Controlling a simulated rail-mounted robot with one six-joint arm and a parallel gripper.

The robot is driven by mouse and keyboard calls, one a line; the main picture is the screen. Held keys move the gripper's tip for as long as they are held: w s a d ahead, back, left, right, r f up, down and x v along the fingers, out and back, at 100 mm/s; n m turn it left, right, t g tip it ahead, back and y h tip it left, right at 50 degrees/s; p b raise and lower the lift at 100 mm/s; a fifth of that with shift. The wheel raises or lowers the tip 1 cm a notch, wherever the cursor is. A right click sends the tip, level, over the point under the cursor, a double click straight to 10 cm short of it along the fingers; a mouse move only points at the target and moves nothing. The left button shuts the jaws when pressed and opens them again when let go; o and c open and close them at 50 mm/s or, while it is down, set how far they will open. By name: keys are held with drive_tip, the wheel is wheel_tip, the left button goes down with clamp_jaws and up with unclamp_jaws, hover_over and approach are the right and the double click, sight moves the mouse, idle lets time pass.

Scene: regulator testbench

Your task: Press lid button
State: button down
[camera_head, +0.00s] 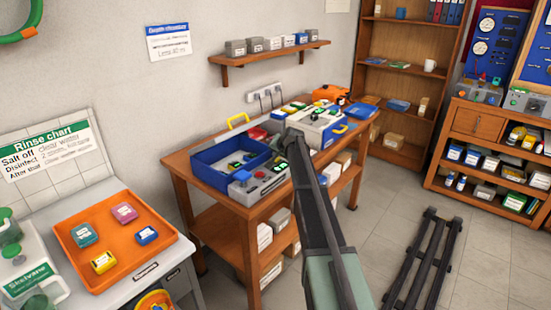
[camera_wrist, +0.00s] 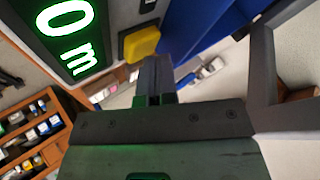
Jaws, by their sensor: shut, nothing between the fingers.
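My gripper (camera_head: 294,138) reaches over the wooden workbench, in front of the white and blue test unit (camera_head: 318,128). In the wrist view my gripper (camera_wrist: 155,62) is shut and empty. A yellow button (camera_wrist: 142,43) on a grey panel (camera_wrist: 120,14) lies right beside the fingertips, up and left of them. I cannot tell whether they touch it. A lit green display (camera_wrist: 68,32) showing "0" and "m" is left of the button. My arm hides part of the unit in the head view, and I cannot make out the button there.
An orange tray (camera_head: 82,222) with several small blocks is at left. A blue surface (camera_wrist: 205,28) is close right of the fingers.

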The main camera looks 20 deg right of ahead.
drive_tip(key=shift+r+p, duration=0.6)
drive_tip(key=shift+r, duration=0.15)
wheel_tip(320, 180, up, 5)
drive_tip(key=p, duration=0.5)
drive_tip(key=shift+r, duration=0.1)
drive_tip(key=s+a+f+n+g, duration=0.1)
drive_tip(key=s+a+n+g, duration=0.2)
drive_tip(key=s+a, duration=0.6)
drive_tip(key=s+a+f+n+g, duration=0.2)
drive_tip(key=s+a, duration=0.6)
drive_tip(key=s, duration=1.3)
drive_tip(key=s+a+f+n+g, duration=0.2)
drive_tip(key=s+a, duration=0.7)
drive_tip(key=s, duration=0.5)
drive_tip(key=shift+s+a+f+n+g, duration=0.35)
drive_tip(key=shift+n+g, duration=0.45)
drive_tip(key=shift+g, duration=0.3)
